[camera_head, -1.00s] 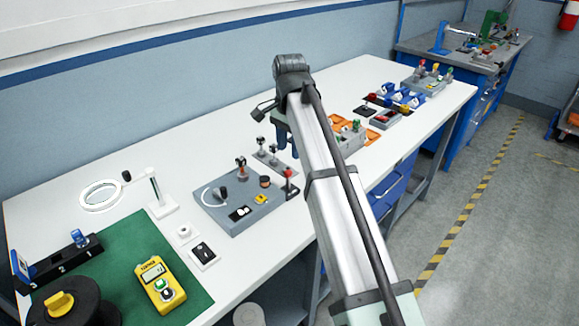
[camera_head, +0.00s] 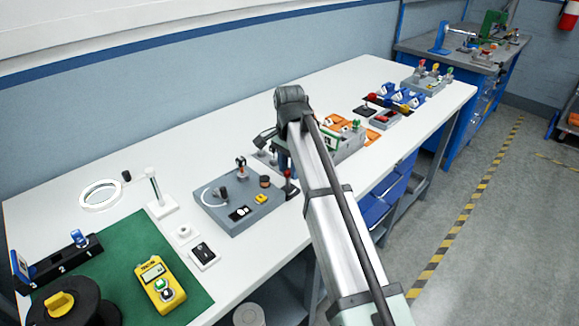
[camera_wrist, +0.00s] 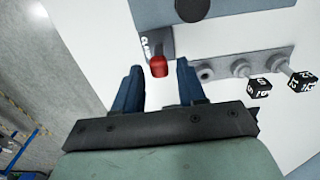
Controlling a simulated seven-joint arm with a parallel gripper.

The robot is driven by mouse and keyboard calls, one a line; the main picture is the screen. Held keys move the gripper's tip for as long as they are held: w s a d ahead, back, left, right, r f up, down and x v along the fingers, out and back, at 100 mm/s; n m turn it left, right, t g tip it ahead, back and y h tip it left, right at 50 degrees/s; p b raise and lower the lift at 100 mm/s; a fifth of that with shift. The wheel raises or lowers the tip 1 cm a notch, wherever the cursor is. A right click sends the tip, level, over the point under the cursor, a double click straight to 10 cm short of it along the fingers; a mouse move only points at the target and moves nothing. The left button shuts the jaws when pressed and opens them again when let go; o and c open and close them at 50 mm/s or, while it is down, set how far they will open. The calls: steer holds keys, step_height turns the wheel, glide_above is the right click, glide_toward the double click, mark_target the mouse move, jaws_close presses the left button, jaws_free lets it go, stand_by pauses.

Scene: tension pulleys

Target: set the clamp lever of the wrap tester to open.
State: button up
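The wrap tester (camera_head: 232,212) is a grey box on the white bench, with a cylinder, dial and yellow part on top. No contact with the knob shows. The lever's exact setting cannot be told.
A grey strip with several round posts (camera_wrist: 240,66) lies right of the knob in the wrist view, with dark number cubes (camera_wrist: 258,88) on posts. A yellow meter (camera_head: 161,284) lies on a green mat (camera_head: 110,250) at left. Orange trays and blue parts stand farther right.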

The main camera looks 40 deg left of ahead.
jaws_close()
steer(key=shift+w+a+f+g, duration=0.1)
steer(key=shift+w+f+g, duration=0.05)
steer(key=shift+w+g, duration=0.7)
steer(key=shift+w+f+g, duration=0.15)
steer(key=shift+w+g, duration=0.15)
steer(key=shift+g, duration=0.4)
steer(key=shift+w+f+g, duration=0.15)
steer(key=shift+w+g, duration=0.1)
steer(key=shift+g, duration=0.4)
steer(key=shift+o, duration=0.8)
jaws_free()
